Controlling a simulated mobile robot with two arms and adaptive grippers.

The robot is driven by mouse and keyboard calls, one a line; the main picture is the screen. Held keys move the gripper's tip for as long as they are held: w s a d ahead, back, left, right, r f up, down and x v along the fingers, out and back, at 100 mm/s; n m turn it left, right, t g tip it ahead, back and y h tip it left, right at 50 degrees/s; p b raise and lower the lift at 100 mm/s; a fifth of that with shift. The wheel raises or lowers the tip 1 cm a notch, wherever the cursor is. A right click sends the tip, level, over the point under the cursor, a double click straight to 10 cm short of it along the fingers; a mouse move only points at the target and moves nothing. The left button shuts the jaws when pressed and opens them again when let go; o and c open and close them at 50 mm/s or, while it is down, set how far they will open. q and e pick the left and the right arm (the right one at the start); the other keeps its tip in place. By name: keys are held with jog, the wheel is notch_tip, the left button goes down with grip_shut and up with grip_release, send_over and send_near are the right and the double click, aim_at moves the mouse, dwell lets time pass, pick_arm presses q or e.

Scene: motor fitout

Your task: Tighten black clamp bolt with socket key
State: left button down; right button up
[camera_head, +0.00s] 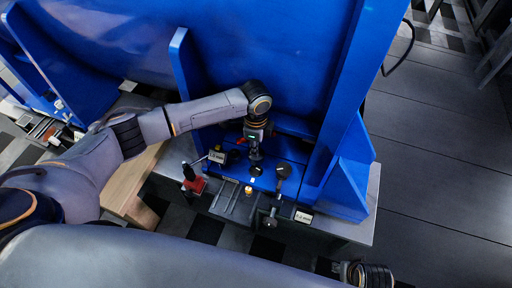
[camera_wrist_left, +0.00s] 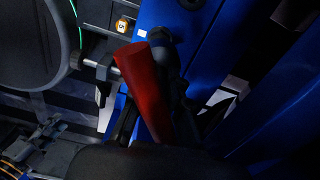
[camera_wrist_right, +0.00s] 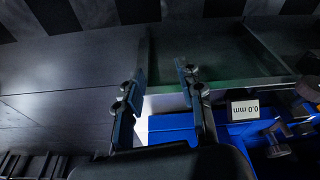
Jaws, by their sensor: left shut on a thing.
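My left gripper (camera_head: 256,146) is above the blue fixture between the blue uprights. In the left wrist view my left gripper (camera_wrist_left: 155,110) is shut on a red-handled tool (camera_wrist_left: 143,80), which looks like the socket key. A dark shaft (camera_head: 255,168) shows below the gripper in the head view; whether its tip touches a bolt cannot be told. A black round-headed part (camera_head: 284,170), possibly the clamp bolt, stands to its right. A dark knob (camera_wrist_left: 161,37) shows beyond the red handle. In the right wrist view my right gripper (camera_wrist_right: 160,95) is open and empty.
A black-and-red device (camera_head: 192,184) and thin rods (camera_head: 229,197) are on the grey bench left of the blue fixture. Floor at right is clear.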

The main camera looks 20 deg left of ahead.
pick_arm(q)
jog(key=n+b, duration=0.2)
jog(key=n, duration=0.2)
jog(key=shift+n, duration=0.4)
jog(key=n+b, duration=0.2)
jog(key=n, duration=0.1)
jog(key=shift+f+n, duration=0.3)
jog(key=shift+f+b, duration=0.75)
jog(key=shift+f, duration=1.7)
pick_arm(e)
notch_tip(320, 180, up, 12)
jog(key=s+t, duration=0.1)
jog(key=shift+d+r, duration=0.2)
jog(key=shift+r, duration=0.25)
pick_arm(q)
jog(key=shift+p, duration=0.6)
pick_arm(e)
jog(key=shift+r, duration=0.35)
jog(key=shift+r, duration=0.1)
jog(key=shift+w, duration=0.1)
